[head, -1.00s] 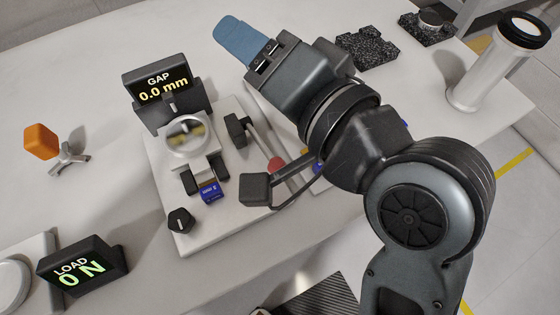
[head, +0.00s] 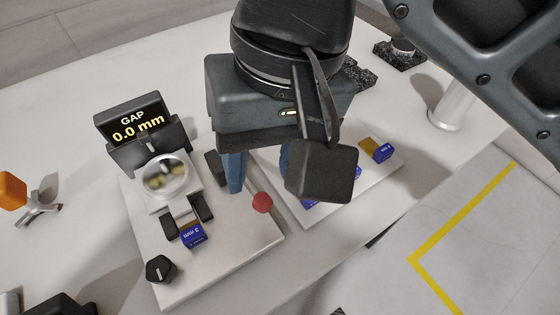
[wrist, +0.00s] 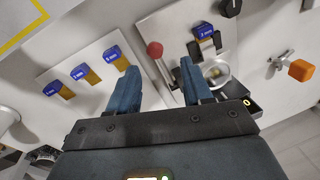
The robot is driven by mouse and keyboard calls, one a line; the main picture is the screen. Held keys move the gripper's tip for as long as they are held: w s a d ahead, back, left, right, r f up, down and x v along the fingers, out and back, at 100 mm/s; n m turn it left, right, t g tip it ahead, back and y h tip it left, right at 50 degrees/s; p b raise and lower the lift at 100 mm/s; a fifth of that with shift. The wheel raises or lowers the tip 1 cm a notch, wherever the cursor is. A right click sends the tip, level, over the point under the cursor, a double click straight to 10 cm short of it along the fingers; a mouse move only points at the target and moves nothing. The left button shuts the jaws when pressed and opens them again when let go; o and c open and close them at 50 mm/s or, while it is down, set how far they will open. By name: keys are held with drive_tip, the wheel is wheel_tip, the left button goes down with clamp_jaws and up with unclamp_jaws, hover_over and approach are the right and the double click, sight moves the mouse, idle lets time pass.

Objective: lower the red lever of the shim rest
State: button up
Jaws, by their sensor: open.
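The lever's red ball (head: 262,202) shows at the right part of the pale base plate (head: 245,237) in the head view. In the wrist view the red ball (wrist: 154,49) tops a metal rod. My gripper (head: 261,177) points down, open and empty, with its blue fingers over the lever area. In the wrist view my gripper (wrist: 158,67) has the rod appearing between its fingers, apart from both. A shim with a blue 3 mm tag (head: 193,235) sits in the dark shim rest (head: 201,208). My gripper hides most of the rod in the head view.
A gap display reading 0.0 mm (head: 135,127) and a round mirror (head: 166,175) stand left of my gripper. A black knob (head: 160,268) is on the plate's front. A pale board (head: 317,217) with several blue-tagged shims lies to the right.

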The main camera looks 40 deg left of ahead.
sight(263, 197)
drive_tip(key=shift+w+d+f, duration=0.15)
drive_tip(key=shift+d, duration=0.1)
drive_tip(key=shift+f+h, duration=0.3)
drive_tip(key=shift+f, duration=0.05)
drive_tip(key=f, duration=0.4)
drive_tip(key=s+f, duration=0.1)
drive_tip(key=f, duration=0.1)
drive_tip(key=shift+a+f, duration=0.35)
clamp_jaws()
